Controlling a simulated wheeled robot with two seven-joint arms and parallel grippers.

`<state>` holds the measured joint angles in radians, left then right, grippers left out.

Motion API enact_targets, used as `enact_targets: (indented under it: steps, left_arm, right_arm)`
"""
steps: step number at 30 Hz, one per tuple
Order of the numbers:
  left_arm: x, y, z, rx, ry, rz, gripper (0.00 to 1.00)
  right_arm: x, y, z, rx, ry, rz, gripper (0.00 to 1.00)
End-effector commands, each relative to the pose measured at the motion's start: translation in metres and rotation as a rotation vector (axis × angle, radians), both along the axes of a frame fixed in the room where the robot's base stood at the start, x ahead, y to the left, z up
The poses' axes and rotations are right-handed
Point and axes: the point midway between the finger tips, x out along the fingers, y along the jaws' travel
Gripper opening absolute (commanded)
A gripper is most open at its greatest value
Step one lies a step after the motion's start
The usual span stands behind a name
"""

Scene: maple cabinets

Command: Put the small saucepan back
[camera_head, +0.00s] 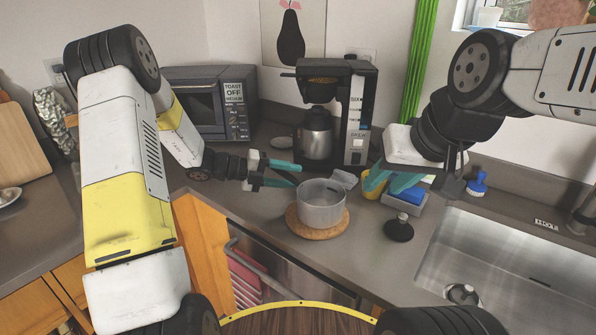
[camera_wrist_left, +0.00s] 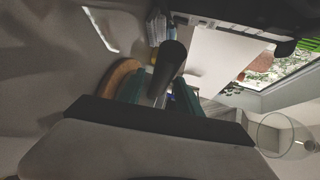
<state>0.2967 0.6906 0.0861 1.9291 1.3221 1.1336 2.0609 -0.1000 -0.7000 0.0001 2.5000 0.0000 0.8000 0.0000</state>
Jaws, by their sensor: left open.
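The small grey saucepan (camera_head: 321,208) stands upright on a round cork trivet (camera_head: 313,232) on the counter. My left gripper (camera_head: 283,172) is just left of the saucepan with its teal fingers apart. In the left wrist view, a dark cylindrical handle (camera_wrist_left: 172,62) lies between the open fingers of my left gripper (camera_wrist_left: 160,88); I cannot tell whether they touch it. The trivet's edge shows there too (camera_wrist_left: 108,85), but the pan body cannot be made out. My right gripper (camera_head: 390,181) is right of the saucepan, its fingers apart and empty.
A coffee maker (camera_head: 356,115) stands behind the saucepan, and a toaster oven (camera_head: 238,110) behind left. A yellow cup (camera_head: 374,186), a blue sponge (camera_head: 408,194) and a black stopper (camera_head: 398,230) are to the right, before the sink (camera_head: 500,235). The counter's front edge is close to the trivet.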

Motion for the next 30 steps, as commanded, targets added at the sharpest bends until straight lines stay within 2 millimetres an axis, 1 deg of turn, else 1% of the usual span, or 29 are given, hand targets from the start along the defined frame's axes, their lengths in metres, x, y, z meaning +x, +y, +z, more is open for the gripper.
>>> enact_targets:
  steps: [1, 3, 9, 12, 15, 18, 20, 23, 24, 26, 27, 29, 30]
  left_arm:
    - [-0.002, 0.012, 0.004, 0.001, -0.002, 0.005, 0.42]
    - [-0.005, 0.027, 0.008, 0.001, -0.002, 0.005, 0.42]
    - [-0.015, 0.064, 0.019, 0.001, -0.001, 0.003, 0.42]
    - [-0.018, 0.076, 0.023, 0.000, -0.001, 0.002, 0.42]
    - [-0.020, 0.083, 0.026, 0.002, -0.003, 0.000, 0.42]
    - [-0.028, 0.082, 0.034, 0.039, -0.056, -0.037, 0.42]
    - [-0.038, 0.076, 0.044, 0.095, -0.140, -0.095, 0.42]
    - [-0.066, 0.063, 0.067, 0.243, -0.372, -0.257, 0.42]
    - [-0.081, 0.058, 0.077, 0.313, -0.489, -0.344, 0.42]
    - [-0.105, 0.053, 0.090, 0.421, -0.678, -0.488, 0.42]
    - [-0.121, 0.051, 0.098, 0.489, -0.804, -0.590, 0.42]
    - [-0.143, 0.050, 0.108, 0.584, -0.993, -0.745, 0.42]
    - [-0.157, 0.050, 0.114, 0.644, -1.118, -0.853, 0.42]
  right_arm:
    - [0.000, 0.000, 0.000, 0.000, 0.000, 0.000, 0.36]
    - [0.000, 0.000, 0.000, 0.000, 0.000, 0.000, 0.36]
    - [0.000, 0.000, 0.000, 0.000, 0.000, 0.000, 0.36]
    - [0.000, 0.000, 0.000, 0.000, 0.000, 0.000, 0.36]
    - [0.000, 0.000, 0.000, 0.000, 0.000, 0.000, 0.36]
    - [0.000, 0.000, 0.000, 0.000, 0.000, 0.000, 0.36]
    - [0.000, 0.000, 0.000, 0.000, 0.000, 0.000, 0.36]
    - [0.000, 0.000, 0.000, 0.000, 0.000, 0.000, 0.36]
    - [0.000, 0.000, 0.000, 0.000, 0.000, 0.000, 0.36]
    - [0.000, 0.000, 0.000, 0.000, 0.000, 0.000, 0.36]
    - [0.000, 0.000, 0.000, 0.000, 0.000, 0.000, 0.36]
    - [0.000, 0.000, 0.000, 0.000, 0.000, 0.000, 0.36]
    - [0.000, 0.000, 0.000, 0.000, 0.000, 0.000, 0.36]
